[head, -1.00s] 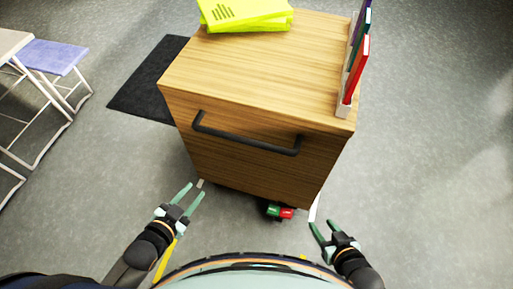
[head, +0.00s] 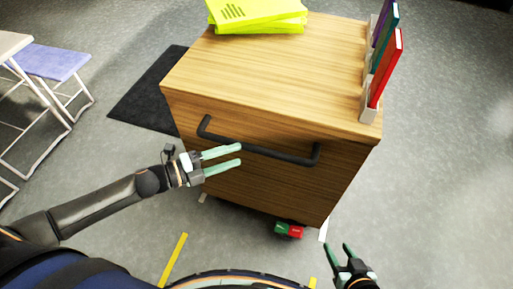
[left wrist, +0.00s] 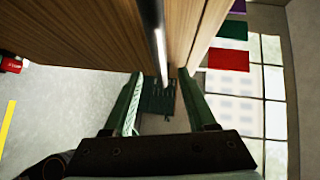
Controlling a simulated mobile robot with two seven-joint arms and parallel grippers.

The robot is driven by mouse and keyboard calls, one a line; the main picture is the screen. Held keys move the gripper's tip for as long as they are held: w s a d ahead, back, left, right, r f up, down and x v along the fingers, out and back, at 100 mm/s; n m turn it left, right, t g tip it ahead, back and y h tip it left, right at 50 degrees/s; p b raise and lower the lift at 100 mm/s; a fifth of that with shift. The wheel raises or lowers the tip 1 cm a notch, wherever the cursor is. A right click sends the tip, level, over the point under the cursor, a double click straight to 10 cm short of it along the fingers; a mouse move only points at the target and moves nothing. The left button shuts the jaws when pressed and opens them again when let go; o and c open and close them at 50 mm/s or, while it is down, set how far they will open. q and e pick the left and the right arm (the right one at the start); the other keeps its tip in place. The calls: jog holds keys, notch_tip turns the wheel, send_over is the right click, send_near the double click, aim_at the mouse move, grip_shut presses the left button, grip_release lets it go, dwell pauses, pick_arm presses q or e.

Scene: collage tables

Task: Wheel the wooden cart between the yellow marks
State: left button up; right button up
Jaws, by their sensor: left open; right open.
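The wooden cart (head: 250,185) stands upright ahead of me, with a dark bar handle (head: 260,151) across its front face. My left gripper (head: 240,155) is open in front of the handle's left part. In the left wrist view the handle (left wrist: 155,40) runs toward the space between the open fingers (left wrist: 160,100); I cannot tell whether they touch it. My right gripper (head: 340,250) is open and empty, low at the right, apart from the cart. Yellow marks lie on the floor at the left (head: 173,260) and the right (head: 312,283), close to my base.
Yellow-green books (head: 258,14) lie on the cart top and upright books (head: 387,65) stand at its right edge. A red and green item (head: 289,230) is under the cart's front. A dark mat (head: 150,95) and a blue stool (head: 48,59) are at left. Right floor is clear.

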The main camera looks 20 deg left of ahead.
aim_at(256, 149)
pick_arm(q)
jog(key=x, duration=0.7)
jog(key=shift+w+d, duration=0.2)
grip_shut()
jog(key=shift+f, duration=0.1)
dwell(1.1)
